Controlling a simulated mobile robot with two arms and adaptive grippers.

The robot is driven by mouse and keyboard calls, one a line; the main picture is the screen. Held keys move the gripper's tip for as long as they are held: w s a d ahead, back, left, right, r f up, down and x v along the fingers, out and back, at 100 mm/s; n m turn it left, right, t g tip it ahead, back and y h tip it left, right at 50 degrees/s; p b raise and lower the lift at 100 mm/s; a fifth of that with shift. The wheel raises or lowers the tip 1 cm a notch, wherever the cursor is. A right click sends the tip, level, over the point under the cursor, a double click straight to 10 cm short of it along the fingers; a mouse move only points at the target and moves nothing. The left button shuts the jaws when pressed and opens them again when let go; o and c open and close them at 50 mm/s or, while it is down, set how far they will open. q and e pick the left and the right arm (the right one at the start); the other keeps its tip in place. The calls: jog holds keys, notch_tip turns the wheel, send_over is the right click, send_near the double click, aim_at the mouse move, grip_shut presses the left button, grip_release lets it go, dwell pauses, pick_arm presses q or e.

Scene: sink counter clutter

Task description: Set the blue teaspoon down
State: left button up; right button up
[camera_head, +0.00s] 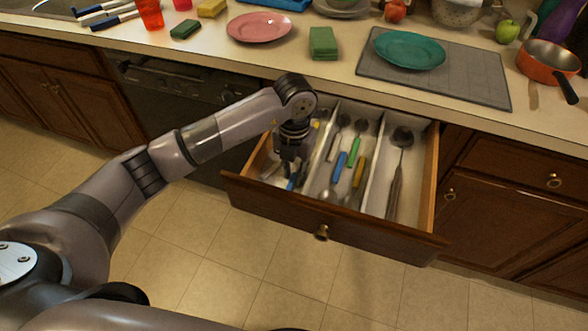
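The open drawer (290,216) has a divided tray of utensils. My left gripper (291,172) points down into the drawer's left compartment. A blue handle (291,184) shows right at its fingertips; the rest of that piece is hidden, and I cannot tell whether it is gripped or only lies there. Another blue-handled utensil (339,167) lies in the middle compartment, beside a green-handled one (354,152) and a yellow-handled one (358,172). I cannot tell for sure which blue handle is the teaspoon. My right gripper is out of view.
A large spoon (396,180) lies in the drawer's right compartment. On the counter above are a pink plate (259,27), a green sponge (323,42), a teal plate (409,50) on a grey mat (474,84), and an orange pan (546,64). The floor before the drawer is clear.

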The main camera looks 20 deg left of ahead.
aim_at(294, 175)
pick_arm(q)
jog(key=shift+r, duration=0.1)
notch_tip(294, 175, up, 12)
jog(key=p, duration=0.8)
jog(key=shift+w, duration=0.15)
jog(key=shift+c, duration=0.6)
dwell(0.3)
